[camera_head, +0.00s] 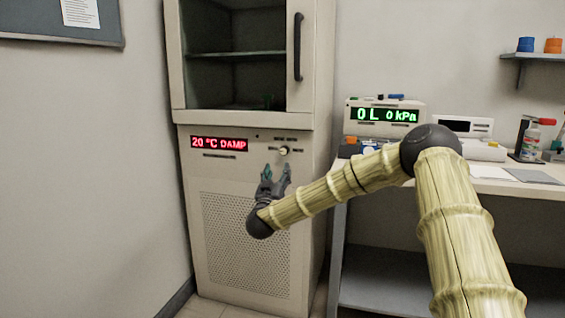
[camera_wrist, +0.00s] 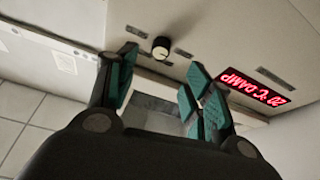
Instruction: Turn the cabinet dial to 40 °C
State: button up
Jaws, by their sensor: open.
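The cabinet (camera_head: 215,165) is a tall cream unit with an open shelf space above and a perforated lower panel. Its small round dial (camera_head: 284,151) sits on the front panel, to the right of a red display (camera_head: 219,143) reading "20 °C DAMP". In the wrist view the dial (camera_wrist: 161,47) is black and pale, beyond the fingertips and roughly between them. The display (camera_wrist: 252,86) shows upside down there. My gripper (camera_head: 275,170) is open and empty, just below the dial in the head view. Its teal-padded fingers (camera_wrist: 157,75) are spread and look apart from the dial.
A bench (camera_head: 500,186) stands right of the cabinet, with a meter (camera_head: 384,116) reading "0L 0 kPa" and a bottle (camera_head: 530,140). A wall shelf (camera_head: 535,57) holds blue and orange items. A dark vertical handle (camera_head: 298,47) is above the dial.

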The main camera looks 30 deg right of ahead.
aim_at(283, 153)
jog(key=b+x, duration=0.2)
jog(key=x, duration=0.8)
jog(key=shift+w+b, duration=0.1)
jog(key=shift+b, duration=0.3)
jog(key=shift+a, duration=0.1)
jog(key=c, duration=1)
